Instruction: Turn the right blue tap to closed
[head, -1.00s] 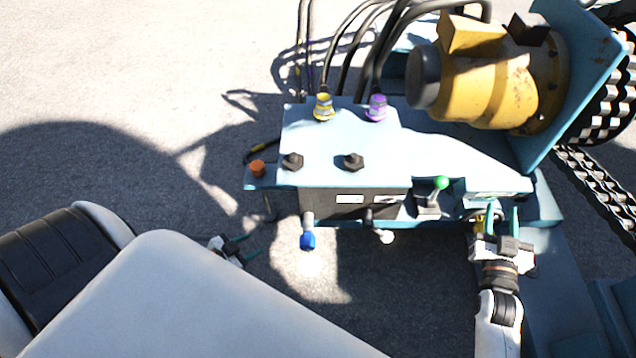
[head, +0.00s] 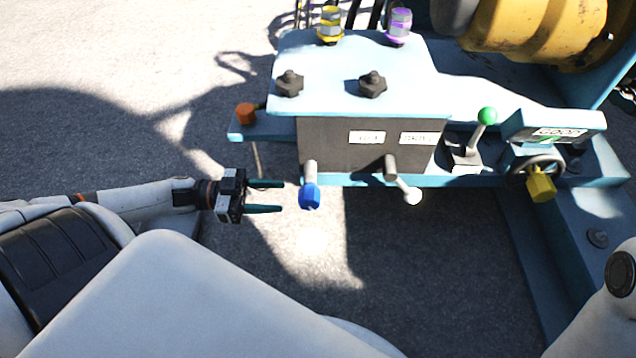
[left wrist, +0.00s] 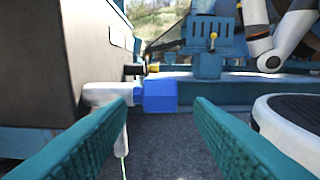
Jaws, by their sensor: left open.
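The blue tap (head: 309,196) hangs on a grey stem at the front left of the machine's dark panel. It is the only blue-handled tap I can make out. In the left wrist view the blue handle (left wrist: 159,96) sits at the end of a grey fitting, straight ahead between the fingertips. My left gripper (head: 281,196) is open and empty, just left of the tap and pointing right at it, with a small gap. My right gripper is out of the head view; only part of my right arm (head: 612,290) shows at the right edge.
A white-knobbed lever (head: 402,184) is right of the tap. Further right are a green-knobbed lever (head: 481,130) and a handwheel with a yellow handle (head: 541,184). An orange knob (head: 246,113) is at the left. Open ground lies below the panel.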

